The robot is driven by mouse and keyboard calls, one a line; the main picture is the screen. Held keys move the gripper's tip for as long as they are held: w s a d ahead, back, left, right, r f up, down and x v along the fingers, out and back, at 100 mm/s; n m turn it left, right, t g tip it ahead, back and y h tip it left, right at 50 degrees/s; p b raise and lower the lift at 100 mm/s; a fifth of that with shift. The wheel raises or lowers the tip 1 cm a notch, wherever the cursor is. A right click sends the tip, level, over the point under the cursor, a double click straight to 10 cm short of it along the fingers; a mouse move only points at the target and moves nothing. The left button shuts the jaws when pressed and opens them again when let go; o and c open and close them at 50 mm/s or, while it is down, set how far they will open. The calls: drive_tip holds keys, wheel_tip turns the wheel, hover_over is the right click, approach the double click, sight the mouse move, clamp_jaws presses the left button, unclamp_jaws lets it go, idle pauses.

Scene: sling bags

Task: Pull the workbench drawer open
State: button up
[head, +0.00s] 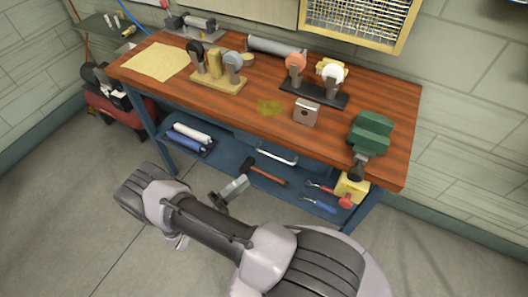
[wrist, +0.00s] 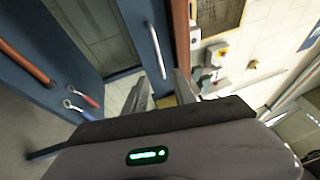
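The workbench (head: 225,100) has a reddish-brown wooden top and a blue frame. Its blue drawer front (wrist: 136,22) lies just under the top's edge and seems to be closed. The white bar handle (head: 277,155) is on the drawer front; in the wrist view the handle (wrist: 156,48) runs lengthwise ahead of my fingers. My gripper (head: 232,190) is in front of the bench, lower left of the handle in the head view. In the wrist view its two fingers (wrist: 162,88) are apart with nothing held. I see no contact with the handle.
A blue lower shelf (head: 230,160) holds a hammer (head: 264,171), rolls (head: 190,135), and red and blue tools (head: 320,203). A green vise (head: 370,135) and grinders stand on the top. A red machine (head: 120,105) is at the left. The floor in front is clear.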

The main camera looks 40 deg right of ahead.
drive_tip(key=d+r+b, duration=0.1)
drive_tip(key=d+r, duration=0.1)
drive_tip(key=d, duration=1)
drive_tip(key=shift+d, duration=0.25)
drive_tip(key=shift+r, duration=0.1)
clamp_jaws()
idle(0.5)
